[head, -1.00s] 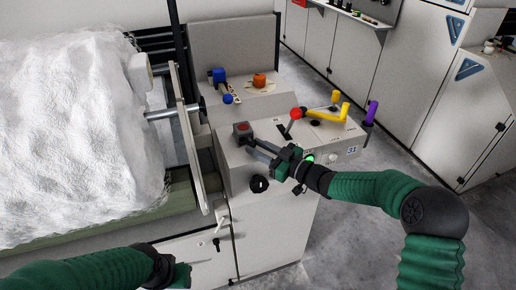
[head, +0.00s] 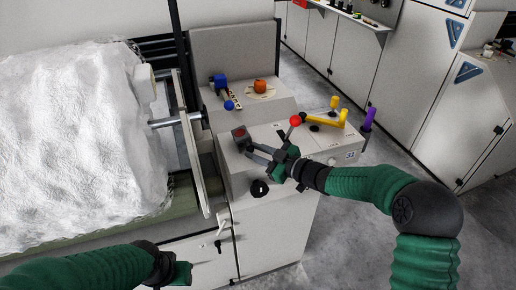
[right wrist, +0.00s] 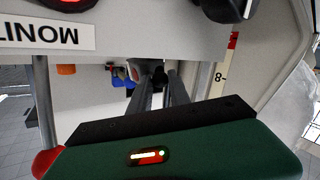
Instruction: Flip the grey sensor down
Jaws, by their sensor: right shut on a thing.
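The grey sensor appears to be the small dark grey block with a red face (head: 240,133) on the near left of the machine's control console. My right gripper (head: 250,149) reaches it from the right, its fingers ending at or just beside the block. In the right wrist view the fingers (right wrist: 158,84) are closed around a small part at their tips, mostly hidden; whether this is the sensor's body or its arm is unclear. My left gripper (head: 181,274) hangs low at the bottom left, far from the console; its jaw opening does not show.
The console (head: 278,182) also carries a red-ball lever (head: 295,120), yellow handles (head: 328,122), a purple handle (head: 369,118), an orange knob (head: 260,86), a blue lever (head: 221,84) and a black knob (head: 260,188). A large white fibre roll (head: 75,130) stands left.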

